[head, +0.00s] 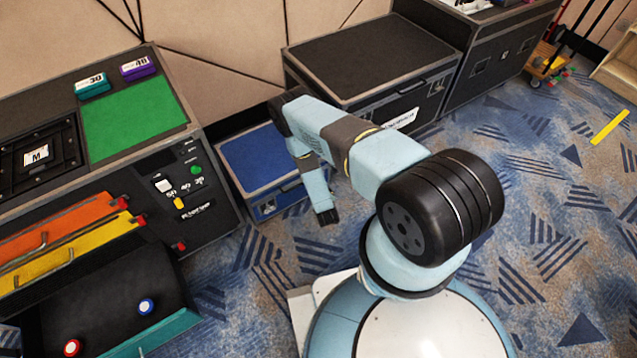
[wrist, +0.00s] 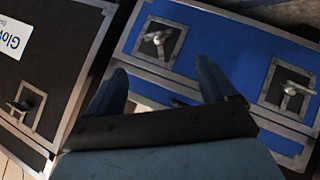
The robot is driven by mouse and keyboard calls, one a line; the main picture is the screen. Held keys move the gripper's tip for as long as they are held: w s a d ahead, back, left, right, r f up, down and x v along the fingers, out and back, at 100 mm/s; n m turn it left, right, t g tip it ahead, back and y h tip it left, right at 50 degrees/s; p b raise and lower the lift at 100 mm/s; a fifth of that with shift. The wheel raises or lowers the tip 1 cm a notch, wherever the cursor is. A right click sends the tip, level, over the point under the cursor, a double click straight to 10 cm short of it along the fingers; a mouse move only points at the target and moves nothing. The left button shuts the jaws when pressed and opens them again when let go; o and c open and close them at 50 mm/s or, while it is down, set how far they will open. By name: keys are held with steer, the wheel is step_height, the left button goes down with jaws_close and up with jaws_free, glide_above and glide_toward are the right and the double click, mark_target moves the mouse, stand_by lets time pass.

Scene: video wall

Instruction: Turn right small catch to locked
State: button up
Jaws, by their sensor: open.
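The small blue case (head: 250,158) stands on the carpet in the head view. Its blue face (wrist: 232,50) fills the upper right of the wrist view. Two metal catches show there: one at the picture's left (wrist: 157,39) and one at its right (wrist: 290,89). Both have small levers on framed dark plates. I cannot tell which catch the task calls right, or whether either is locked. My gripper (wrist: 160,66) is open and empty, its fingers pointing at the blue case, between and below the catches. In the head view my gripper (head: 327,216) is beside the case's front.
A larger black case (head: 372,55) with a white label stands behind and right. It shows at left in the wrist view (wrist: 50,65) with its own catch (wrist: 25,103). A control desk (head: 190,222) stands left of the blue case. Open carpet (head: 540,225) lies to the right.

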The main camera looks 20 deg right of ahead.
steer(key=x, duration=1.3)
steer(key=shift+w+d, duration=0.25)
steer(key=shift+w, duration=0.1)
steer(key=shift+f, duration=0.1)
steer(key=shift+c, duration=0.3)
steer(key=c, duration=1)
